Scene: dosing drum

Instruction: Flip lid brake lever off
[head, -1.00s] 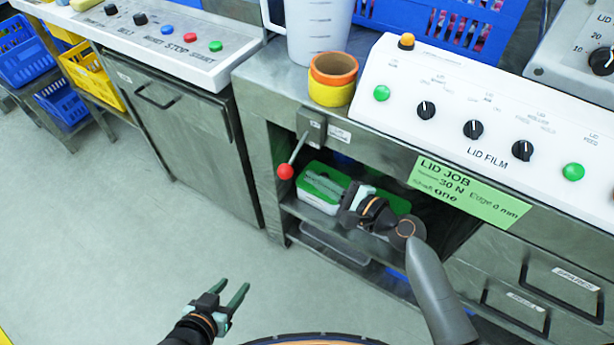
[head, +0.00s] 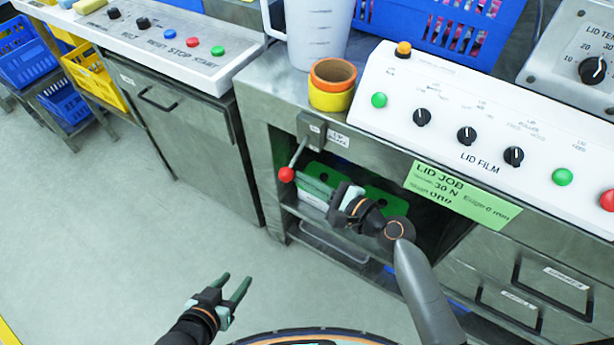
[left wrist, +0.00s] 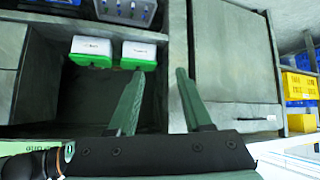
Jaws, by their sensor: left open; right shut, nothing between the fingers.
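The lid brake lever (head: 298,153) is a thin metal rod with a red ball knob (head: 286,174), tilted down to the left from a grey bracket (head: 316,128) on the bench's front edge. A white label beside the bracket is too blurred to read fully. My right gripper (head: 304,181) is shut and empty, its fingertips close to the right of the knob; I cannot tell whether they touch. My left gripper (head: 237,287) is open and empty, low over the floor; its fingers also show in the left wrist view (left wrist: 155,90).
Under the bench is an open shelf with green-and-white boxes (head: 312,200). A green job card (head: 462,193) hangs on the bench front at right. The white lid film panel (head: 480,130), tape rolls (head: 332,88) and a jug (head: 316,35) stand above. Floor at left is clear.

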